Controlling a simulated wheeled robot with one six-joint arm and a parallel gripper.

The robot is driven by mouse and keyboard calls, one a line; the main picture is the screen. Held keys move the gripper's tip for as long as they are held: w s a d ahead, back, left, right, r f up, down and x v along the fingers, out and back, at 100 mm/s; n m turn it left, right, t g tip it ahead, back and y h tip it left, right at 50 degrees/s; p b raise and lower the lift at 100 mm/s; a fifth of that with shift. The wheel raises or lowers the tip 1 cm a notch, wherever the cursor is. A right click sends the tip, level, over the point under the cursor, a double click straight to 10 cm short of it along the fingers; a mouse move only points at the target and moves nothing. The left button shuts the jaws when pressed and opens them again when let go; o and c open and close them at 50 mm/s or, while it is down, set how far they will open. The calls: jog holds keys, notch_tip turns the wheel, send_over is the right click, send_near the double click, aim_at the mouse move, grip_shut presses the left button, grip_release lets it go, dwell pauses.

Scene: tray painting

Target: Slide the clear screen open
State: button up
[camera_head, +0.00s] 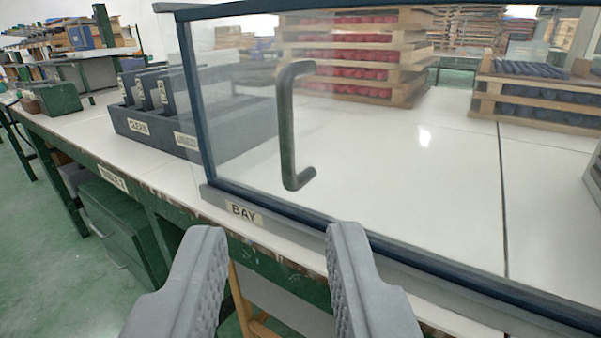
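The clear screen (400,165) is a see-through panel in a dark blue frame, standing along the front of the white bench top. Its left frame edge is left of the picture's middle. A dark green bar handle (286,130) stands upright on the panel, bent at both ends. A label reading "BAY" (243,212) is on the grey rail (290,232) under the screen's lower left corner. My gripper (277,240) is open and empty at the bottom of the picture, below and in front of the handle. Its fingers are well apart and do not touch the handle.
Behind the screen are stacked wooden trays with red items (355,70) and a crate of dark items (545,90). Left, a dark rack labelled "CLEAN" (140,127) stands on the bench, partly behind the screen. A green drawer unit (120,225) is under the bench.

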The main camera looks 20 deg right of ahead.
aim_at(286, 139)
jog(key=shift+h, duration=0.3)
jog(key=f+x, duration=0.1)
jog(key=x, duration=1.1)
jog(key=f+x, duration=0.1)
jog(key=x, duration=0.5)
jog(key=shift+w+a+f, duration=0.15)
jog(key=shift+w+f, duration=0.1)
jog(key=shift+f, duration=0.05)
grip_shut()
